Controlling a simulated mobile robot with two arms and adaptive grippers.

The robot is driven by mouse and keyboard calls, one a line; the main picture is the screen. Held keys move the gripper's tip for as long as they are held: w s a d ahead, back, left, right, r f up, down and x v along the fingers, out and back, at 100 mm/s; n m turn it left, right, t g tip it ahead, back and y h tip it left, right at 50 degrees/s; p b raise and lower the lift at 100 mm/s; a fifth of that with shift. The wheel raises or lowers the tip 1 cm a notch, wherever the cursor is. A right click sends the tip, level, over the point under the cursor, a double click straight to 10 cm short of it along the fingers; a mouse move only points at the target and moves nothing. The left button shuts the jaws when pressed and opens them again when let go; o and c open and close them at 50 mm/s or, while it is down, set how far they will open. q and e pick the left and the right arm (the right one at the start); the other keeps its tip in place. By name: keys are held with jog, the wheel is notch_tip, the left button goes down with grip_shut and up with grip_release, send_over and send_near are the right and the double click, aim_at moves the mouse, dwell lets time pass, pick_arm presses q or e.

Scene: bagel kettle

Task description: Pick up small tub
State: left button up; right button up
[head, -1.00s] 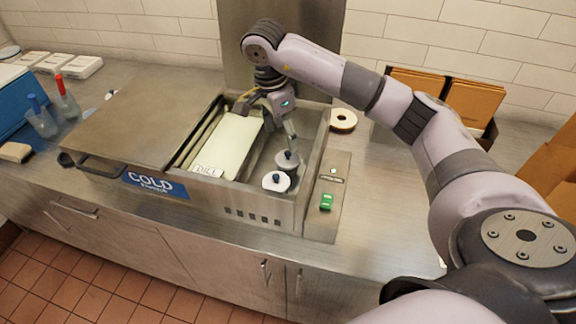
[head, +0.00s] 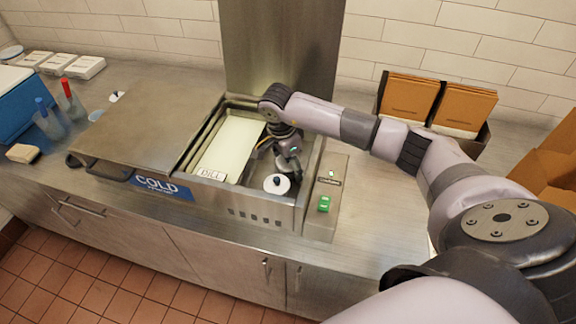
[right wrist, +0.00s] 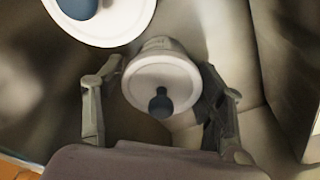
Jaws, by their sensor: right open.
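Two small tubs with white lids and dark blue knobs are in the cold well. In the head view one tub (head: 277,185) shows in front of my right gripper (head: 290,168); the other is hidden behind the gripper. In the right wrist view one tub (right wrist: 162,82) stands between my right gripper's spread fingers (right wrist: 160,70), one finger on each side, and I cannot tell whether they touch it. The other tub (right wrist: 110,22) is partly cut off at the top left. My left gripper is not in view.
A long pale container (head: 229,145) with a DILL label lies beside the tubs. The well's metal walls and the sliding cover (head: 150,120) enclose them closely. A panel with a green switch (head: 324,204) is at the right. Orange-brown boxes (head: 408,97) stand behind my arm.

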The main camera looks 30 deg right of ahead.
jog(key=shift+c, duration=0.5)
jog(key=c, duration=1)
jog(key=shift+r, duration=0.15)
notch_tip(320, 180, up, 11)
jog(key=b, duration=0.3)
jog(key=shift+w+r, duration=0.1)
jog(key=shift+w, duration=0.05)
notch_tip(320, 180, up, 9)
jog(key=shift+f, duration=0.15)
